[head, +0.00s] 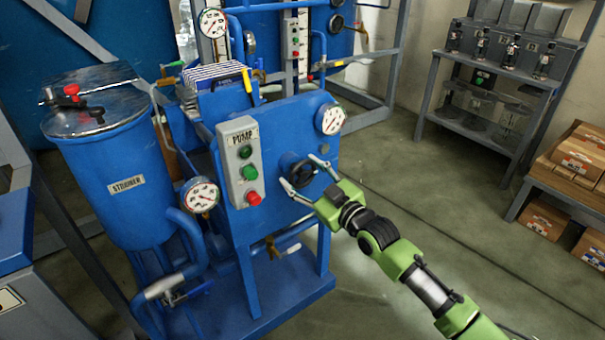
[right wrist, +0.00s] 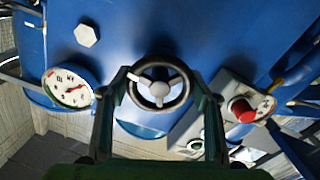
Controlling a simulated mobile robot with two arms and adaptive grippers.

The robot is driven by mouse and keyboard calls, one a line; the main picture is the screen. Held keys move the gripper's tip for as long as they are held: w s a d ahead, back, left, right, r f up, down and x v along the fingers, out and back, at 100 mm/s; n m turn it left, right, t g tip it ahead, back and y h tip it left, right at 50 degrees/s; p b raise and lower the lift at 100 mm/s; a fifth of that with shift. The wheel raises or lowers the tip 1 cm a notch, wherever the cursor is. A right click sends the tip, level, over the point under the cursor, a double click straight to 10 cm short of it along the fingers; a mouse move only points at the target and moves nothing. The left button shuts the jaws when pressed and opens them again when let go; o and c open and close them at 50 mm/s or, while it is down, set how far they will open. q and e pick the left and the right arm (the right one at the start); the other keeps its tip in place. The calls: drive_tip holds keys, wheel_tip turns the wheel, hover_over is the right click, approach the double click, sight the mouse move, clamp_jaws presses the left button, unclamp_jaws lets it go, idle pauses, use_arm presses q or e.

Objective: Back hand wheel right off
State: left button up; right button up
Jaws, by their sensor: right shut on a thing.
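The black hand wheel (head: 293,163) sits on the blue front panel of the pump unit, to the right of the PUMP button box (head: 239,162). In the right wrist view the hand wheel (right wrist: 160,90) is near the middle, with a dark round rim, pale spokes and a pale hub. My green right gripper (head: 298,170) has one finger on each side of the wheel and is shut on its rim. Its two fingers flank the wheel in the right wrist view too. My left gripper is not in view.
A round gauge (head: 330,119) is on the panel above right of the wheel, and another gauge (head: 201,195) is at lower left. The blue STRAINER tank (head: 110,165) stands at left. Shelving (head: 505,80) and cardboard boxes (head: 577,158) stand at right, beyond open floor.

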drive_tip(key=n+p, duration=0.3)
drive_tip(key=n, duration=0.6)
drive_tip(key=shift+n, duration=1.1)
drive_tip(key=n, duration=0.2)
drive_tip(key=shift+n+p, duration=0.3)
drive_tip(key=shift+p, duration=0.1)
drive_tip(key=shift+n, duration=1.2)
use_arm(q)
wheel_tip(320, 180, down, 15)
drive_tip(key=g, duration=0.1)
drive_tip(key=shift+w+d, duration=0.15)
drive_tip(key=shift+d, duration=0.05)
use_arm(e)
drive_tip(key=shift+n, duration=1)
drive_tip(key=o, duration=1.1)
drive_tip(key=shift+o, duration=0.2)
